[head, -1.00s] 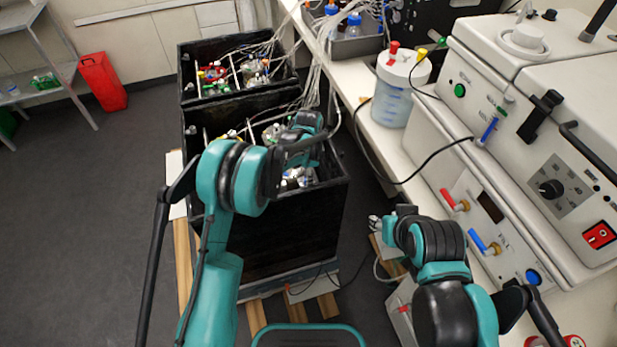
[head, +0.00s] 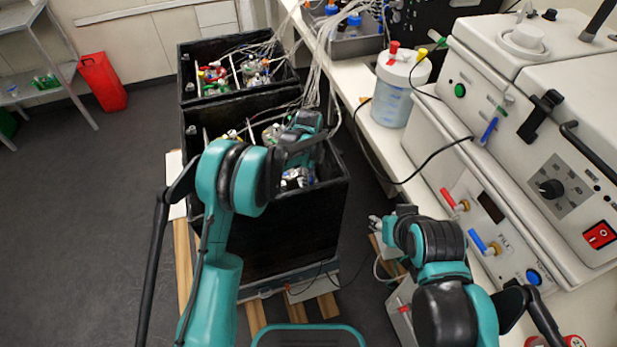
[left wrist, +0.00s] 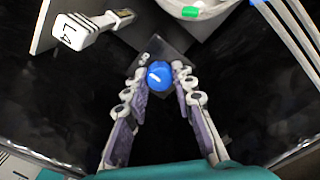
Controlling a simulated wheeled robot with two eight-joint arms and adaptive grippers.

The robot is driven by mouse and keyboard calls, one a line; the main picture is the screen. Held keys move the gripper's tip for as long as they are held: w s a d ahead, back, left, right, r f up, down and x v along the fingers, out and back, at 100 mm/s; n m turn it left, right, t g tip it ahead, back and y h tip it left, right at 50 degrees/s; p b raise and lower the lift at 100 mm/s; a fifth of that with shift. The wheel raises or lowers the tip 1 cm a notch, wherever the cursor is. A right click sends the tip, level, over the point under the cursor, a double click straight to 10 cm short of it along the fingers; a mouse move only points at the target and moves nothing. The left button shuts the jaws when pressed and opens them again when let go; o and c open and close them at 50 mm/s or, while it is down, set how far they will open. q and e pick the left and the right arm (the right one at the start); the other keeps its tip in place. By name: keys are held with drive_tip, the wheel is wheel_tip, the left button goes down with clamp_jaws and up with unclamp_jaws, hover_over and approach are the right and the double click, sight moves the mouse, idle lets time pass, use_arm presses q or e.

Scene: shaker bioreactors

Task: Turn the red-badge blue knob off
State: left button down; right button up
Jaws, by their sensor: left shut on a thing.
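A round blue knob (left wrist: 160,75) with a white pointer mark sits on a small dark plate in the left wrist view. My left gripper (left wrist: 159,80) is shut on it, with one finger on each side. In the head view my left gripper (head: 296,180) reaches down inside the near black box (head: 270,235), and the knob cannot be made out there. I cannot make out a red badge. My right gripper (head: 376,223) is low beside the bench, away from the box, and its fingers are too small to read.
The box's partitions and walls surround the gripper. A second black box (head: 186,97) stands behind. Bench machines (head: 480,230) line the right.

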idle(0.3)
use_arm(q)
drive_tip(key=c, duration=1.3)
unclamp_jaws()
drive_tip(key=shift+o, duration=0.2)
wheel_tip(320, 180, up, 12)
